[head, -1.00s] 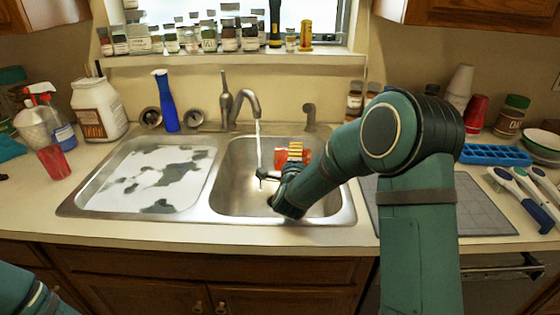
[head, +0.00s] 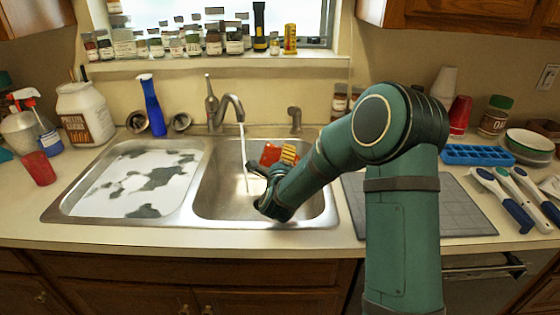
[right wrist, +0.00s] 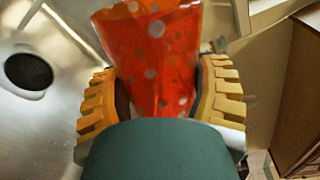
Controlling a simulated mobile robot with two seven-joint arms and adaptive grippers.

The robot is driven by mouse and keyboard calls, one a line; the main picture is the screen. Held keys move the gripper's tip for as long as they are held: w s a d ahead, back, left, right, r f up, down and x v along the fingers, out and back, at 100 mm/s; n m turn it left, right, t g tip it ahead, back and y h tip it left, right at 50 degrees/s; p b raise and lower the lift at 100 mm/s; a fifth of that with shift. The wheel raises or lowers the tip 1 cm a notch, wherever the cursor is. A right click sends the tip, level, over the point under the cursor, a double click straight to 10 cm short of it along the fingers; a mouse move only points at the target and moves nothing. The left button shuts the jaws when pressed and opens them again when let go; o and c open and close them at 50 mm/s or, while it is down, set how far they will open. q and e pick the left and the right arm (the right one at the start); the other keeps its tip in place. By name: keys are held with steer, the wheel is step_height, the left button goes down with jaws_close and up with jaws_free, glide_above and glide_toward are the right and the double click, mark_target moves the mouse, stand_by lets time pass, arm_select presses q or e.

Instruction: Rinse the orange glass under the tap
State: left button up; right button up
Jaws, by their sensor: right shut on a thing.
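The orange glass (head: 269,153) with pale dots is over the right sink basin, partly hidden behind my right gripper. It also shows in the right wrist view (right wrist: 158,50), between the yellow finger pads. My right gripper (head: 276,164) is shut on it. The tap (head: 230,105) is running, and a thin water stream (head: 243,150) falls into the right basin (head: 215,190). In the head view the glass is just right of the stream, apart from it. My left gripper is not in view.
The left basin (head: 75,200) holds whitish, patchy contents. A blue bottle (head: 153,105), a white tub (head: 85,115) and a red cup (head: 38,168) stand left. A grey mat (head: 455,210), blue tray (head: 478,154) and brushes (head: 505,200) lie right.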

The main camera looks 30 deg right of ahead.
steer(key=m, duration=0.1)
steer(key=m+p, duration=0.1)
steer(key=m, duration=0.1)
steer(key=shift+r+p, duration=0.25)
steer(key=shift+p, duration=0.05)
steer(key=m+b, duration=0.1)
steer(key=b, duration=0.2)
steer(key=shift+w+a+f+m+t+b, duration=0.1)
steer(key=shift+f+m+t+b, duration=0.2)
steer(key=shift+f+m+b, duration=0.1)
steer(key=shift+w+a+r+m, duration=0.1)
steer(key=shift+m, duration=0.4)
steer(key=m, duration=0.2)
steer(key=shift+w+a+f+m+p, duration=0.2)
steer(key=shift+a+m+p, duration=0.1)
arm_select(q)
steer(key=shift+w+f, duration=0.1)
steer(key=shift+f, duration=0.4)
arm_select(e)
steer(key=m, duration=0.1)
steer(key=w+a+f+m, duration=0.1)
steer(key=m, duration=0.2)
steer(key=shift+w+a+f+m+t, duration=0.15)
steer(key=shift+a+f+m+t, duration=0.15)
steer(key=shift+a, duration=0.1)
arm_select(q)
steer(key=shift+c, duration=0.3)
